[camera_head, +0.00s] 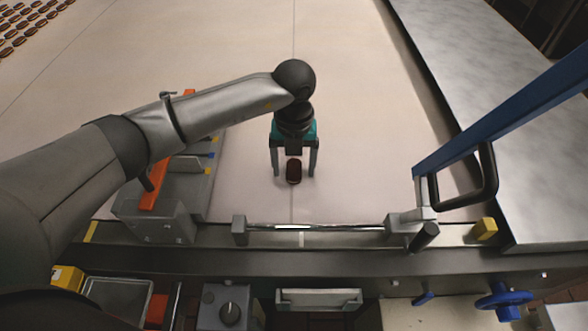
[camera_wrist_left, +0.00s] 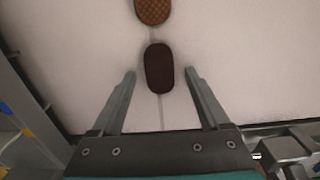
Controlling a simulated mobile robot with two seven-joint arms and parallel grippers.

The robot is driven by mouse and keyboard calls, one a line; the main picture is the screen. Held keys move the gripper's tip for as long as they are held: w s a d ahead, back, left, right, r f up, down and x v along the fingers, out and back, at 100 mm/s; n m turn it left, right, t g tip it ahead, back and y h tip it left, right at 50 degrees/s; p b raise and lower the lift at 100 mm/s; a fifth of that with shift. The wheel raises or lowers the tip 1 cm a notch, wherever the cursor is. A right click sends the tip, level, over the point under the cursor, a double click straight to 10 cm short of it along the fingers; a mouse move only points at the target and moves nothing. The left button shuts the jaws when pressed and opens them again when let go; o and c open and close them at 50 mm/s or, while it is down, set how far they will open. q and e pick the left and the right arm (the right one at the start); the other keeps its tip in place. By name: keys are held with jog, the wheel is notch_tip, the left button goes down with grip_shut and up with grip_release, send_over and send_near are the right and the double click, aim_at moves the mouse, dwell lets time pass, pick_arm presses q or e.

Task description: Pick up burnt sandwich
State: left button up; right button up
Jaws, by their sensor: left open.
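A dark brown burnt sandwich (camera_head: 293,172) lies on the pale conveyor belt in the head view. It also shows in the left wrist view (camera_wrist_left: 159,68), as a long oval with its length running away from me. My left gripper (camera_head: 294,174) is open, with one finger to each side of this sandwich and a gap on both sides. In the left wrist view the left gripper's fingertips (camera_wrist_left: 160,74) stand apart around its near part. A lighter brown patterned sandwich (camera_wrist_left: 153,11) lies just beyond it, cut off by the picture edge. My right gripper is not in view.
Several sandwiches (camera_head: 22,32) lie in rows at the far left. A grey device with an orange bar (camera_head: 154,190) stands left of the gripper. A metal bar (camera_head: 310,228) crosses the belt's near edge. A blue arm with a black handle (camera_head: 500,120) slants at the right.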

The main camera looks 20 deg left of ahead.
pick_arm(q)
grip_shut()
dwell(0.5)
jog(key=shift+r, duration=0.15)
